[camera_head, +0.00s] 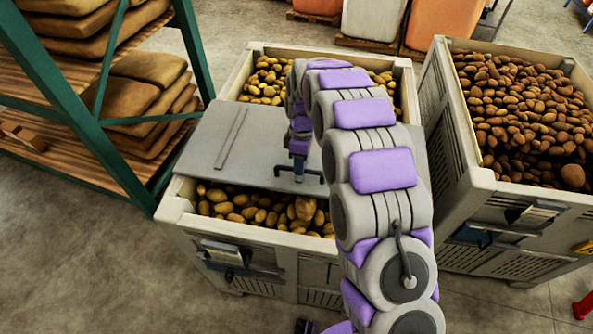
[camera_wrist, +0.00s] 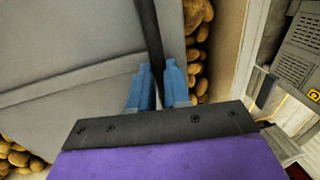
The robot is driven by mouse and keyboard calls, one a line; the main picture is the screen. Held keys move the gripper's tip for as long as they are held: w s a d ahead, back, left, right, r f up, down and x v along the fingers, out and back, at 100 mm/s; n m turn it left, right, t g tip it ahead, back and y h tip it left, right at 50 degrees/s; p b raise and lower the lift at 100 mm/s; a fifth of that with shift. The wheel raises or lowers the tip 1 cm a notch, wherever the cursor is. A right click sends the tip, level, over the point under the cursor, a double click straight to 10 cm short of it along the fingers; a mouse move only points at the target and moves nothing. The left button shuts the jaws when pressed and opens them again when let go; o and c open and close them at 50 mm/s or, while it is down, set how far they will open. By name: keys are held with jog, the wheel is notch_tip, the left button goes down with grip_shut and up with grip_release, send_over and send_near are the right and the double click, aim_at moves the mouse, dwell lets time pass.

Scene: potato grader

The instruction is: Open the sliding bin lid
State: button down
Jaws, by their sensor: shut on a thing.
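The sliding bin lid (camera_head: 255,135) is a flat grey panel across the middle of a pale potato bin (camera_head: 172,207). Potatoes show in the bin in front of the lid and behind it. The lid has a thin dark bar handle (camera_head: 313,178) near its front edge and a raised strip at the left. My gripper (camera_head: 298,170) points down at this handle. In the wrist view, the blue fingers of my gripper (camera_wrist: 158,72) are on either side of the dark handle (camera_wrist: 150,35) and shut on it. The grey lid (camera_wrist: 75,65) fills the left of that view.
A second bin (camera_head: 450,130) heaped with brown potatoes stands close on the right. A green-framed rack (camera_head: 100,145) with sacks stands at the left. More containers (camera_head: 375,18) stand behind. Bare floor lies at the front left. My arm hides part of the bin's right side.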

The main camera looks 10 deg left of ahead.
jog(key=shift+w+a+p, duration=0.15)
jog(key=shift+w+p, duration=0.4)
jog(key=shift+w, duration=1.5)
jog(key=shift+w+a+p, duration=0.1)
jog(key=shift+w+p, duration=0.45)
jog(key=shift+w, duration=1.5)
jog(key=c, duration=1.2)
grip_release()
jog(key=shift+o, duration=0.5)
jog(key=w+r+p, duration=0.1)
jog(key=r+p, duration=0.5)
jog(key=r, duration=0.2)
jog(key=w+r+p, duration=0.2)
jog(key=r+p, duration=0.5)
jog(key=r, duration=0.2)
jog(key=shift+w+a, duration=0.2)
jog(key=shift+w, duration=0.1)
